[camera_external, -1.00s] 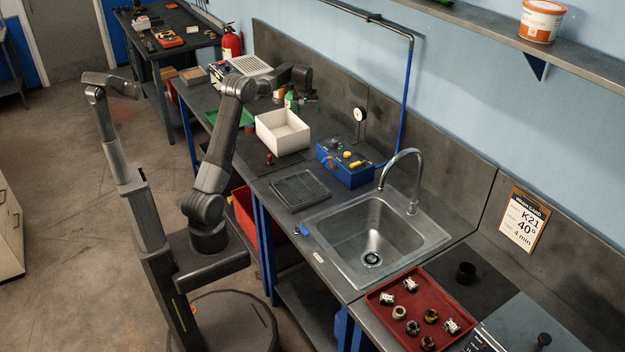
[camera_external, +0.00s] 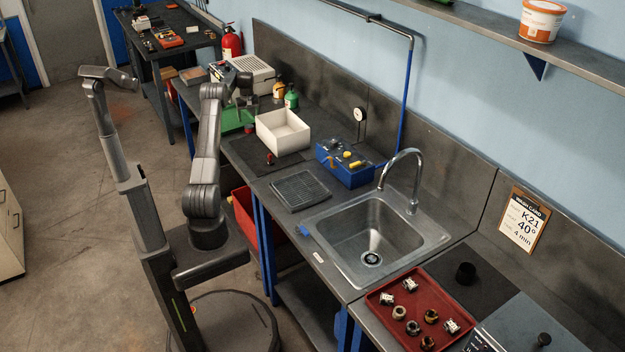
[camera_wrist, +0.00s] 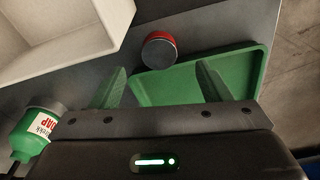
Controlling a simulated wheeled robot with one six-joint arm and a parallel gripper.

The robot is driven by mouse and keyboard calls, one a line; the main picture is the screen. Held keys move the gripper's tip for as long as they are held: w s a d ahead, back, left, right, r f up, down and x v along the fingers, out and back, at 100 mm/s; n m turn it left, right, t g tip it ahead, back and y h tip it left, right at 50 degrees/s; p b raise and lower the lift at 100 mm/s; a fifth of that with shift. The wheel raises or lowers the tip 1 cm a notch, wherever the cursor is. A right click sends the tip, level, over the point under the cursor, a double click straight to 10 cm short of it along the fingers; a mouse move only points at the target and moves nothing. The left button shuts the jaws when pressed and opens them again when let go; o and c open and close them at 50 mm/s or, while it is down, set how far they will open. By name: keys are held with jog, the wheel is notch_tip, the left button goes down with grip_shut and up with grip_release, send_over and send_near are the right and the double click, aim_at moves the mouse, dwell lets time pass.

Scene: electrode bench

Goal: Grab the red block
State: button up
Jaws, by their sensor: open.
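I see no plain red block. A small round red piece with a dark grey top (camera_wrist: 159,50) lies on the bench in the wrist view, between the white box and the green tray. The red piece shows in line with the gap, just past the fingertips. In the external view my gripper (camera_external: 245,104) is over the bench by the green tray, its fingers hard to make out.
The white open box (camera_external: 283,133) stands close to the red piece. The green tray (camera_wrist: 152,88) lies on its other side. A green bottle (camera_wrist: 38,127) is at lower left in the wrist view.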

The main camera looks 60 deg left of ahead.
aim_at(249, 126)
jog(key=shift+w+a+f+p, duration=0.15)
jog(key=shift+f+p, duration=0.25)
jog(key=shift+f, duration=0.75)
jog(key=shift+s+a+f+p, duration=0.15)
jog(key=shift+f+p, duration=0.3)
jog(key=shift+f, duration=0.7)
jog(key=shift+w+a+f+p, duration=0.2)
jog(key=shift+f+p, duration=0.2)
jog(key=shift+f, duration=0.75)
jog(key=shift+s, duration=0.1)
jog(key=shift+c, duration=0.4)
jog(key=shift+r, duration=0.1)
jog(key=c, duration=1.3)
